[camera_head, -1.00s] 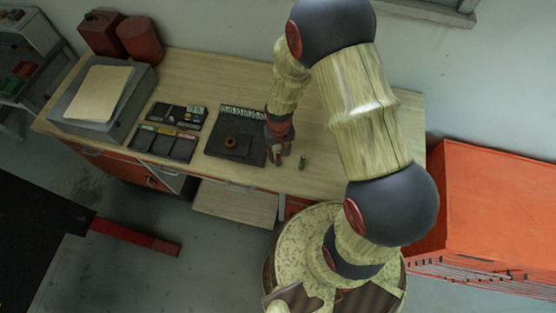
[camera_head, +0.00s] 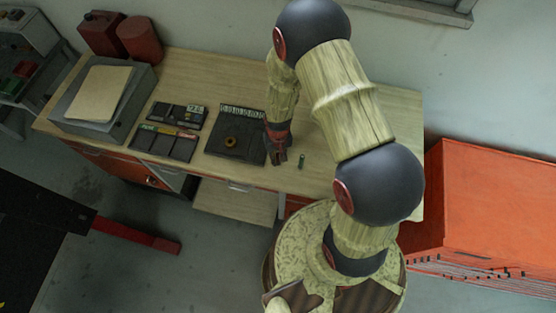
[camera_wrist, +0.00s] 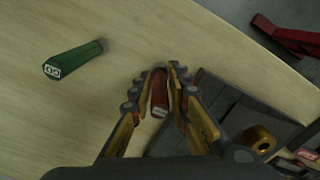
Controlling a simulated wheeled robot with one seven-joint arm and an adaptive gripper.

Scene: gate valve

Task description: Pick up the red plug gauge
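The red plug gauge (camera_wrist: 160,92) is between the two fingers of my gripper (camera_wrist: 161,72) in the wrist view. In the head view my gripper (camera_head: 278,160) points down at the front part of the bench, and the red gauge cannot be made out there. A green plug gauge (camera_wrist: 73,60) lies apart on the bench, to the left in the wrist view; it also shows in the head view (camera_head: 302,161), right of my gripper.
A dark tray (camera_head: 221,146) with a brass-coloured ring (camera_head: 230,142) is just left of my gripper. Flat dark cases (camera_head: 165,141) and a grey box (camera_head: 66,118) are farther left. The bench top (camera_head: 350,110) is mostly clear to the right. An orange cabinet (camera_head: 490,205) stands beyond it.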

